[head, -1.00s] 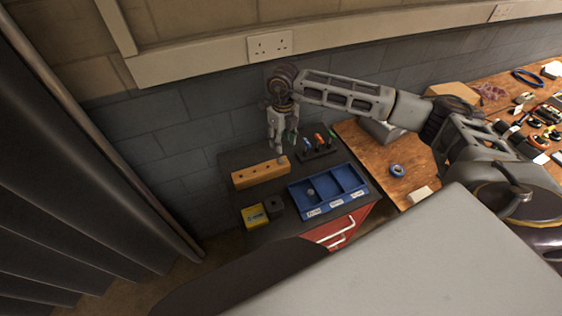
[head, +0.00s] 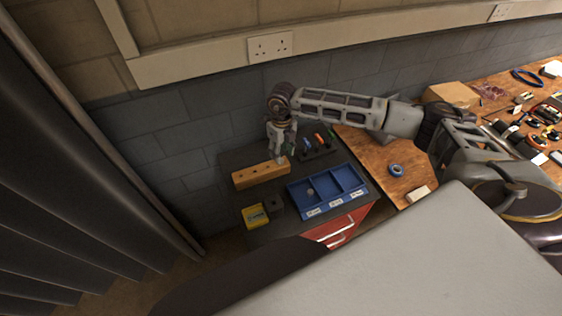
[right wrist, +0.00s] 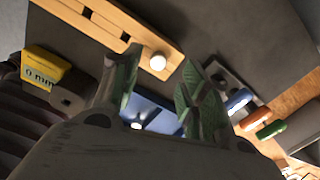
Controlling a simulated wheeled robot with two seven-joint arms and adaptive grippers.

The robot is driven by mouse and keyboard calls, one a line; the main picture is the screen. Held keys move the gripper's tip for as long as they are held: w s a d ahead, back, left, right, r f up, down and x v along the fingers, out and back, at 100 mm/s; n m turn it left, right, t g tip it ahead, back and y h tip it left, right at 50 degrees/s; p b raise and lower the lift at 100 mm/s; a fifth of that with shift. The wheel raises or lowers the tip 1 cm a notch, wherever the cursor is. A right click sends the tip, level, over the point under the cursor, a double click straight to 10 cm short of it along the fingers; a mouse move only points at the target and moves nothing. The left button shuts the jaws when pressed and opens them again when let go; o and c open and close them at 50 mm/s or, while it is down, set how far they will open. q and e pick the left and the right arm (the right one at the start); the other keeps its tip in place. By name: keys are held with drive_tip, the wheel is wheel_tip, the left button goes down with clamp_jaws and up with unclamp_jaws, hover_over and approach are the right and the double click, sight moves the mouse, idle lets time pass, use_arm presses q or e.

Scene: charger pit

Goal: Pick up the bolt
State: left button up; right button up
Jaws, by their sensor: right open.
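A wooden block (head: 256,176) with a row of holes lies on the dark bench top. A bolt with a round pale head (right wrist: 157,62) stands at one end of the block. In the head view, my right gripper (head: 281,155) points down over that right end and mostly covers the bolt. In the right wrist view its green-padded fingers (right wrist: 158,80) are apart, with the bolt head beyond and between the tips, apart from both. A second round metal piece (head: 310,191) lies in the left compartment of the blue tray (head: 342,205). My left gripper is out of view.
A rack with coloured-handled tools (head: 317,153) stands right behind the block. A yellow box (head: 255,216) and a dark block (head: 273,206) sit at front left. A wooden bench with blue tape (head: 397,170) lies to the right. The wall is close behind.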

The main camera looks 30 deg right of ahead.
drive_tip(key=shift+a+f+p, duration=0.15)
drive_tip(key=shift+f+p, duration=0.2)
drive_tip(key=shift+f, duration=1.5)
drive_tip(key=shift+w, duration=0.1)
clamp_jaws()
